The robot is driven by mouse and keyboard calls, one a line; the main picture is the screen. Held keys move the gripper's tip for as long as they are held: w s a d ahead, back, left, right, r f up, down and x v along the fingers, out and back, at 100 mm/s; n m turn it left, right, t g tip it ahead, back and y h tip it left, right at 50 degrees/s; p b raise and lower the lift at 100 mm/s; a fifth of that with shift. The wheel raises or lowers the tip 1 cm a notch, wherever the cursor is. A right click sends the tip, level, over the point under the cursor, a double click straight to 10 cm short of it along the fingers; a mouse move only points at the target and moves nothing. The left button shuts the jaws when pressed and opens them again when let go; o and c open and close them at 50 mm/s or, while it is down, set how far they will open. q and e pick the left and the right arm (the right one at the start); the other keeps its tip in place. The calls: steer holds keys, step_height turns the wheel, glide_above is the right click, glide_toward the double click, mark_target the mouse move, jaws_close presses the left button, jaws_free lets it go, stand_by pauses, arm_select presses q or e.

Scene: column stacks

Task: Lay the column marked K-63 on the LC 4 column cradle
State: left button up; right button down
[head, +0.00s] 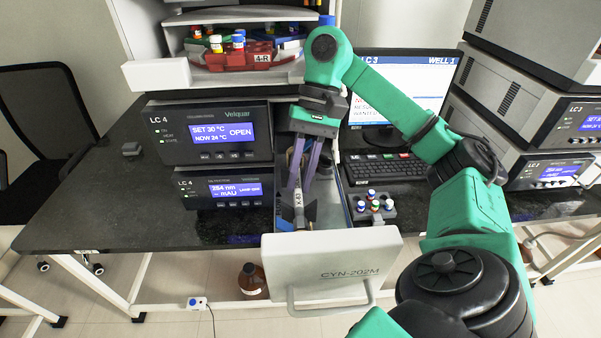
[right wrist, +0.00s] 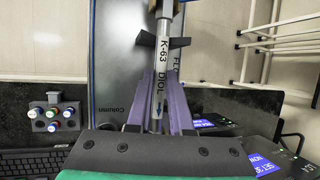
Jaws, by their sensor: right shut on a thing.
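The column marked K-63 (head: 299,198) is a slim grey tube with a white label inside the open LC 4 drawer. In the right wrist view the column (right wrist: 163,52) shows its K-63 and DIOL marking and runs lengthwise between the fingers. My right gripper (head: 304,178), with purple fingers, is shut on it from above. Dark prongs of the cradle (head: 311,212) flank the column near the drawer front, and they also show in the right wrist view (right wrist: 146,39). I cannot tell whether the column touches the cradle. My left gripper is out of view.
The drawer's front panel (head: 330,268) stands out past the bench edge. The LC 4 unit (head: 215,133) reads OPEN. A small rack of capped vials (head: 373,207) and a keyboard (head: 384,168) lie right of the drawer. A brown bottle (head: 251,280) stands below.

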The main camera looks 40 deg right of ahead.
steer(key=c, duration=0.7)
jaws_free()
steer(key=shift+c, duration=0.2)
